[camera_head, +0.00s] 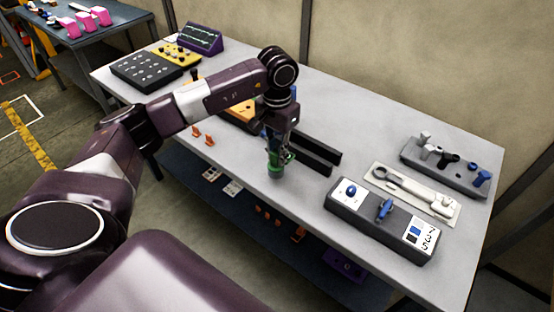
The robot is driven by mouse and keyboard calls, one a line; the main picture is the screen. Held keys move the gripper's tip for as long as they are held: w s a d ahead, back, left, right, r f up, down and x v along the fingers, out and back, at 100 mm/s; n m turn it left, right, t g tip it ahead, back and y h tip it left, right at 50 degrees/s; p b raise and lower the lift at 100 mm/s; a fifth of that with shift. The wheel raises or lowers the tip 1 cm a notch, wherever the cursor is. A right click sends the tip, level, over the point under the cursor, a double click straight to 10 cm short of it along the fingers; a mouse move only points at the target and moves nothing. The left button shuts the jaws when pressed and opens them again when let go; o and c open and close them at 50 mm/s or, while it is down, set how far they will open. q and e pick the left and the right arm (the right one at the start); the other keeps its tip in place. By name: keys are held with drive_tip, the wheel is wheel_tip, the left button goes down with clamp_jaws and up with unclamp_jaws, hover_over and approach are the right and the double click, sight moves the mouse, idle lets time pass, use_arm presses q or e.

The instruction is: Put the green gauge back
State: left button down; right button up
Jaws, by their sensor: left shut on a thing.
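My left gripper (278,150) points down over the middle of the table and is shut on the green gauge (276,170). The gauge hangs upright beneath the fingers, its lower end near or at the tabletop; I cannot tell whether it touches. Its upper part is partly hidden by the fingers. A dark grey rack (460,183) at the far right carries several knobbed pieces in white, black and blue. My right gripper is out of view.
Black bars (312,163) lie just right of the gauge. A grey block with blue parts (350,207) and a white tray with a wrench-like tool (448,212) lie to the right. An orange piece (243,113) is partly behind my arm. The table's front middle is clear.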

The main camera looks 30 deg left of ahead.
use_arm(q)
wheel_tip(320, 180, down, 3)
drive_tip(key=shift+p, duration=0.35)
drive_tip(key=shift+f+b, duration=0.2)
drive_tip(key=shift+b, duration=0.1)
drive_tip(key=c, duration=1.8)
unclamp_jaws()
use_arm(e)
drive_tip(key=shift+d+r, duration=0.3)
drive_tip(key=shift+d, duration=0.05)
use_arm(q)
drive_tip(key=shift+r, duration=0.15)
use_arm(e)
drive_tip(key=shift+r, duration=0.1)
